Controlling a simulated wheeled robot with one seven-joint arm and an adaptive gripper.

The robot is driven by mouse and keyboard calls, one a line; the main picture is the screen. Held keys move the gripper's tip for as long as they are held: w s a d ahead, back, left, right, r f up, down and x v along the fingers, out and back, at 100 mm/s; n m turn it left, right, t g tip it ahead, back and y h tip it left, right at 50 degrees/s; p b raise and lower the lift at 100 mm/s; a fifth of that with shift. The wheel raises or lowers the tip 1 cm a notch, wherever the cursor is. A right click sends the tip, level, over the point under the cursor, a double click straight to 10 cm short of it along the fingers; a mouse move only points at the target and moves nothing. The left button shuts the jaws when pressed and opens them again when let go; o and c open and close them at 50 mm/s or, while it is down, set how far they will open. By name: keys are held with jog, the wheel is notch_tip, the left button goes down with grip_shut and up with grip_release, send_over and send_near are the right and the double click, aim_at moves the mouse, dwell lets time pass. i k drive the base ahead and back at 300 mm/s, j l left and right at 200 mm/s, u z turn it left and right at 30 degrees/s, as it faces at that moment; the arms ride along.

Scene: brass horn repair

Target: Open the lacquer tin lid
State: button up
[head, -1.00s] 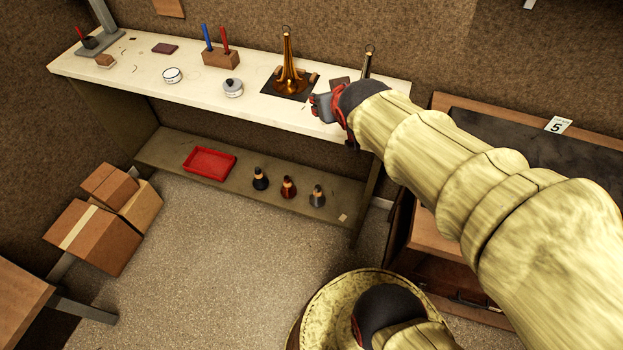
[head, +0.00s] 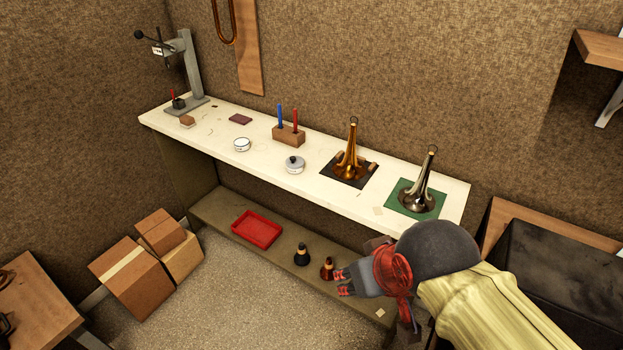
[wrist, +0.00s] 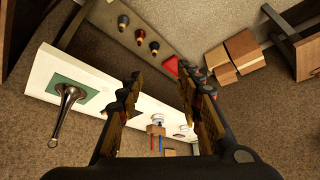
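Two small round tins stand on the white bench. One is a grey-white tin with a dark knob on its lid (head: 294,165); the other is a flat white tin (head: 242,144) further left. Their labels are too small to read, so I cannot tell which is the lacquer tin. Both look closed. My gripper (head: 345,281) is in front of the bench, below its top and right of the tins, touching nothing I can see. In the wrist view my gripper (wrist: 160,92) has its fingers apart and empty. The knobbed tin (wrist: 158,117) shows between them, beyond.
A brass horn bell (head: 349,163) and a silver one (head: 417,197) stand on mats to the tins' right. A wooden block (head: 288,137) holds blue and red sticks behind the tins. The lower shelf carries a red tray (head: 257,229) and small bottles. Cardboard boxes (head: 135,266) stand left.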

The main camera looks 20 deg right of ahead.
aim_at(293, 162)
jog(key=i+j+z, duration=0.45)
jog(key=i+j, duration=0.4)
